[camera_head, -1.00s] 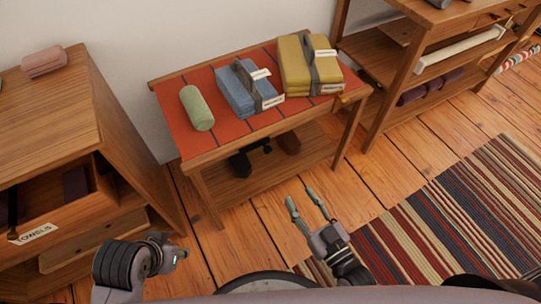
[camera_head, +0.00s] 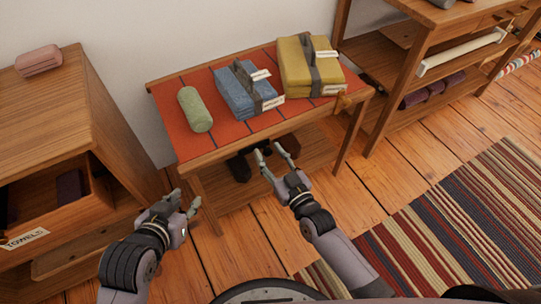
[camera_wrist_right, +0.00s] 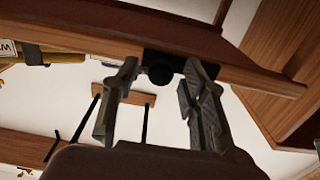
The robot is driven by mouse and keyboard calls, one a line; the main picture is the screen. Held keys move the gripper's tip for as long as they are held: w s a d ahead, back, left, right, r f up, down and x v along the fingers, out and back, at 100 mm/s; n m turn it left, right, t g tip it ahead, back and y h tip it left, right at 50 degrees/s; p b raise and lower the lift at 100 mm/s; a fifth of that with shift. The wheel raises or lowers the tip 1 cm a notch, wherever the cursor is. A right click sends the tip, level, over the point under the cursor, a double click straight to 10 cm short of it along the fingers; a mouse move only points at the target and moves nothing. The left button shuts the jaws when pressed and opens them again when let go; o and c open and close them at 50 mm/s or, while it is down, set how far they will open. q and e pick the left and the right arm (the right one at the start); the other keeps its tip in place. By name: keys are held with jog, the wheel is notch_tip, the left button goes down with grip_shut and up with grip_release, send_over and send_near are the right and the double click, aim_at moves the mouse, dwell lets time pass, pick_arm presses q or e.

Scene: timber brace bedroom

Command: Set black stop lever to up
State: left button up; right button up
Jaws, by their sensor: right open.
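In the right wrist view, a black block with a round dark knob (camera_wrist_right: 160,73) is seen between my right fingers, against a wooden edge; it may be the black stop lever, but its setting is unclear. In the head view, dark parts (camera_head: 239,166) show under the small table (camera_head: 190,160), partly behind my right gripper. My right gripper (camera_head: 270,150) is open and empty near the table's front edge; its fingers also frame the knob in the wrist view (camera_wrist_right: 160,100). Contact cannot be told. My left gripper (camera_head: 186,200) is open and empty by the table's left front leg.
A green roll (camera_head: 195,110), a blue bundle (camera_head: 235,98) and a yellow bundle (camera_head: 300,70) lie on the table's red cloth. A towel cabinet (camera_head: 60,120) stands at left, and a shelf unit (camera_head: 440,50) at right. A striped rug (camera_head: 450,220) covers floor at right.

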jog(key=shift+c, duration=0.4)
grip_shut()
dwell(0.6)
